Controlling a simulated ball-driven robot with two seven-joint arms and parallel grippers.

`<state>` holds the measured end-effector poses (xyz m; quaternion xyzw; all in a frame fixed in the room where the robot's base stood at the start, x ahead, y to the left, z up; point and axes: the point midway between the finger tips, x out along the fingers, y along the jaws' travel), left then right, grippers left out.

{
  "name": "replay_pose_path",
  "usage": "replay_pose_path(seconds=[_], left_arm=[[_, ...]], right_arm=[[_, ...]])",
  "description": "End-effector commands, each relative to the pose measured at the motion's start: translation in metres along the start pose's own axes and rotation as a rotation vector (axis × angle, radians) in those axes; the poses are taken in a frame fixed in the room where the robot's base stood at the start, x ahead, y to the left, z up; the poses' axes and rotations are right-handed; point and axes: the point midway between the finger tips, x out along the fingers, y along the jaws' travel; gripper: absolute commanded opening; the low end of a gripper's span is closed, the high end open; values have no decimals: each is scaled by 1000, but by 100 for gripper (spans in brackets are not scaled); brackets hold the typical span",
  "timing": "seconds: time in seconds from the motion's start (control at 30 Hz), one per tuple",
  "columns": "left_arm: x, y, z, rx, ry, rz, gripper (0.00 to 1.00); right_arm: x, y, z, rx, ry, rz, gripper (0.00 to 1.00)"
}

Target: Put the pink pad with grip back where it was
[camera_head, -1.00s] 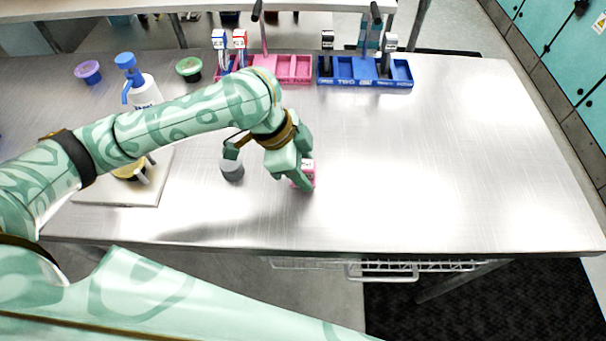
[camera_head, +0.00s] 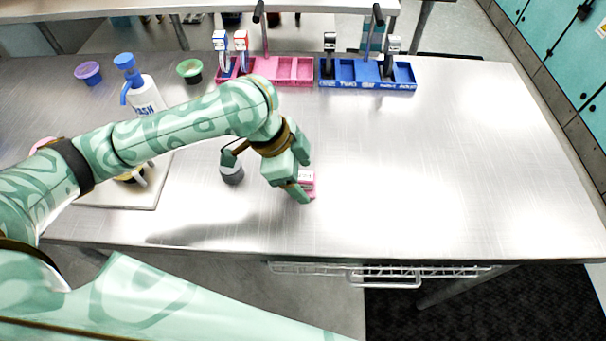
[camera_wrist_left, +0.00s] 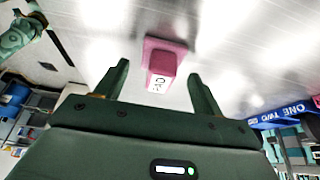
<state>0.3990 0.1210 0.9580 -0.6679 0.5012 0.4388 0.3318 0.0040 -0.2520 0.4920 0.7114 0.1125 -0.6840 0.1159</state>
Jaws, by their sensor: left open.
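The pink pad with its white-labelled grip (camera_head: 309,183) stands on the bare metal table, right beside my left gripper (camera_head: 302,175). In the left wrist view the pad (camera_wrist_left: 166,60) shows its wider pink base and the letters on its grip. My left gripper (camera_wrist_left: 158,72) is open, with a finger on either side of the grip's near end. I cannot tell whether it touches. The pink tray (camera_head: 299,82) with open compartments is at the table's back; part of its left side holds tagged items. My right gripper is not in view.
A blue tray (camera_head: 367,87) stands right of the pink one. A grey round object (camera_head: 232,174) is just left of my gripper. A wash bottle (camera_head: 146,97), a green cup (camera_head: 190,70) and a purple cup (camera_head: 88,72) stand left. The table's right half is clear.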

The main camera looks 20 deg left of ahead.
Motion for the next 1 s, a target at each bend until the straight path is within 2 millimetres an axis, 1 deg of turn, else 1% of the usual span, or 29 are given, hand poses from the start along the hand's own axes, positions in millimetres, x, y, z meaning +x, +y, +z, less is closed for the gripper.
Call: replay_pose_path(seconds=[0.03,0.2,0.3,0.4,0.5,0.6,1.0], left_arm=[[-16,-1,-2,1,0,-7,68],[-59,-1,-2,2,-1,-7,68],[-80,-1,-2,2,-1,-7,68],[-96,-1,-2,2,0,-6,68],[-105,0,-1,1,-1,-3,68],[-108,0,-1,1,0,-1,68],[-107,0,-1,2,1,-1,68]], right_arm=[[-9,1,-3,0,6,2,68],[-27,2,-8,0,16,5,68],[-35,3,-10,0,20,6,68],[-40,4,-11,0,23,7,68],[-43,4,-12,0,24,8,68],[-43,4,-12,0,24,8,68],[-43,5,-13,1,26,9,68]])
